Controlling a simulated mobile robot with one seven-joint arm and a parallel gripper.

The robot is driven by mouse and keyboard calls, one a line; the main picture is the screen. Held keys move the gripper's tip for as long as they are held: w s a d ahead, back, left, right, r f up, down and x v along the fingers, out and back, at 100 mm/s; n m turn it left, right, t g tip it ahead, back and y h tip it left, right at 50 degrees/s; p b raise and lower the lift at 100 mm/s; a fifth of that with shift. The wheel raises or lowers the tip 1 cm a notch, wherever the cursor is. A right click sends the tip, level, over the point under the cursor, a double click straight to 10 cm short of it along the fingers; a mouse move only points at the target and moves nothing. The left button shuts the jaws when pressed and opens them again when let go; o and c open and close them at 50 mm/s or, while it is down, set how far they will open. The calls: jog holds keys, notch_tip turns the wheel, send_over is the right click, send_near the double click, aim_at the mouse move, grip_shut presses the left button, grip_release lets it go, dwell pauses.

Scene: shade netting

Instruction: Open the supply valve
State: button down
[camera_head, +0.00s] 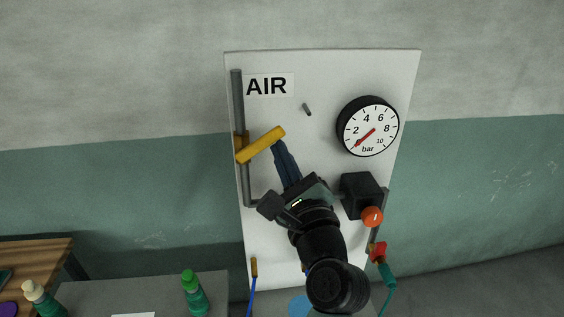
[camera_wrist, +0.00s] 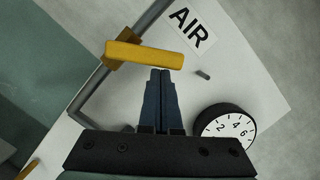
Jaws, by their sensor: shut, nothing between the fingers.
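The supply valve has a yellow lever handle (camera_head: 261,145) on a vertical grey pipe (camera_head: 238,105) at the left of a white panel. The handle points right and slightly up from the pipe. In the wrist view the yellow handle (camera_wrist: 144,55) lies just beyond the fingertips. My gripper (camera_head: 279,146) is shut and empty, its dark blue fingertips at or just under the handle's right part. In the wrist view my gripper (camera_wrist: 160,74) has its fingers together; I cannot tell whether they touch the handle. The pressure gauge (camera_head: 368,127) has its red needle low on the scale.
A short grey peg (camera_head: 307,109) sticks out right of the handle. A black regulator (camera_head: 361,195) with an orange knob (camera_head: 372,217) and a red fitting (camera_head: 379,252) are at the panel's right. Green bottles (camera_head: 194,293) stand below left. The wall left of the panel is clear.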

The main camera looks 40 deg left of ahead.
aim_at(274, 139)
jog(key=r+n, duration=0.1)
jog(key=r+n+g, duration=0.1)
jog(key=n, duration=0.1)
jog(key=shift+s+a+p, duration=0.15)
jog(key=shift+s+p, duration=0.05)
jog(key=shift+p, duration=0.1)
jog(key=n, duration=0.1)
jog(key=r+n, duration=0.1)
jog(key=n, duration=0.1)
jog(key=shift+s+a+r+g+p, duration=0.15)
jog(key=shift+s+a+g+p, duration=0.1)
jog(key=shift+s+g+p, duration=0.15)
jog(key=shift+s+a+r+n+g+h+p, duration=0.15)
jog(key=shift+s+a+r+n+h+p, duration=0.1)
jog(key=shift+n, duration=0.65)
jog(key=shift+s+a+r+n+g+h+p, duration=0.1)
jog(key=shift+s+a+r+n+h+p, duration=0.15)
jog(key=shift+n, duration=0.65)
jog(key=shift+s+a+r+n+g+h+p, duration=0.1)
jog(key=shift+s+a+r+n+g+h, duration=0.15)
jog(key=shift+n, duration=0.65)
jog(key=shift+s, duration=0.1)
